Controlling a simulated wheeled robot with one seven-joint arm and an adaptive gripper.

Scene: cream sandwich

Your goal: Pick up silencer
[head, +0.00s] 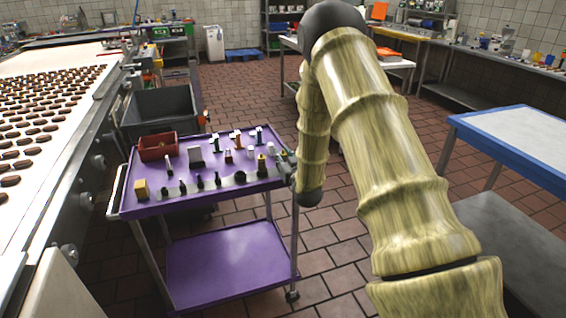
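The purple cart (220,203) holds several small parts on its top shelf. A row of small dark pieces (200,182) stands on a pale strip along the near side. Behind it are a grey block (196,160) and small green, orange and white parts. They are too small for me to tell which one is the silencer. My gripper (286,165) is at the cart's right edge, beside the row and apart from most parts. It is small and partly hidden by my arm, so its opening is unclear.
A conveyor with dark cookies (40,125) runs along the left. A blue-edged table (510,135) is at the right. The tiled floor between is clear.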

